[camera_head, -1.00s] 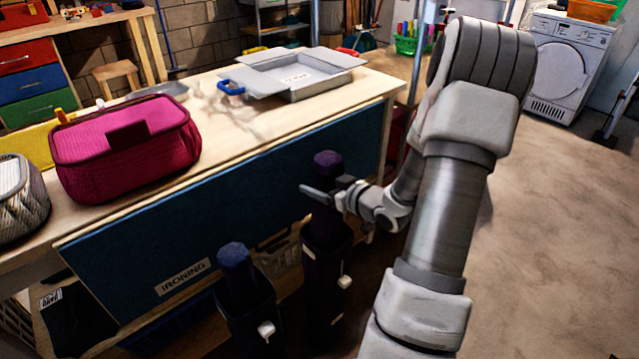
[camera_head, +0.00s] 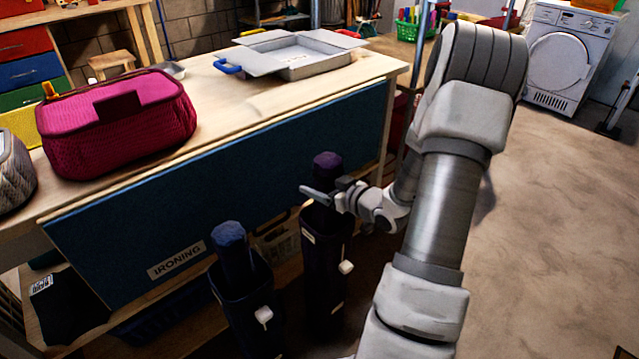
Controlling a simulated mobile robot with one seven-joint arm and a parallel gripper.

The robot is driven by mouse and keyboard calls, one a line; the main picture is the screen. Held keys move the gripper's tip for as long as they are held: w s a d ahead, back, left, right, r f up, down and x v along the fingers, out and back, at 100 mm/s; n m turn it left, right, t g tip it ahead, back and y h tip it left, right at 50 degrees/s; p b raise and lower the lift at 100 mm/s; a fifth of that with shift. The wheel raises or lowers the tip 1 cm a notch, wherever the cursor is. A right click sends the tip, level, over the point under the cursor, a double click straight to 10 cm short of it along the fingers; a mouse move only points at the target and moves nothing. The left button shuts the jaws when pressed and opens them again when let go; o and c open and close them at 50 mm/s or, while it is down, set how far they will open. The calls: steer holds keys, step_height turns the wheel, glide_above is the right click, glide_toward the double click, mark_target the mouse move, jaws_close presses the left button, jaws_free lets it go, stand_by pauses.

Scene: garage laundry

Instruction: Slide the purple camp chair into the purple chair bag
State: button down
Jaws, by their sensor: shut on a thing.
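The purple camp chair (camera_head: 327,163) is a slim upright roll, its dark purple top showing above my gripper (camera_head: 322,194). My gripper is shut around the chair's upper part, coming in from the right. The purple chair bag (camera_head: 325,262) is a tall dark sleeve with a white toggle, standing upright directly below. The chair's lower part is hidden inside the bag's mouth, which lies just under my gripper. I cannot see how deep the chair's lower end reaches.
A blue rolled chair (camera_head: 230,242) stands in a dark blue bag (camera_head: 243,305) to the left. Behind is a table with a blue ironing panel (camera_head: 220,205); it bears a magenta basket (camera_head: 115,130) and a grey open box (camera_head: 300,58). Floor on the right is clear.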

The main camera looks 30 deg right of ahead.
steer(key=shift+f+b, duration=0.35)
steer(key=shift+f, duration=1.15)
steer(key=shift+f, duration=0.2)
steer(key=shift+c, duration=0.3)
jaws_free()
steer(key=shift+o, duration=0.3)
steer(key=shift+s+f, duration=0.1)
steer(key=shift+f, duration=0.1)
steer(key=p+v, duration=0.5)
steer(key=v, duration=1.2)
steer(key=shift+r, duration=0.15)
steer(key=shift+s, duration=0.1)
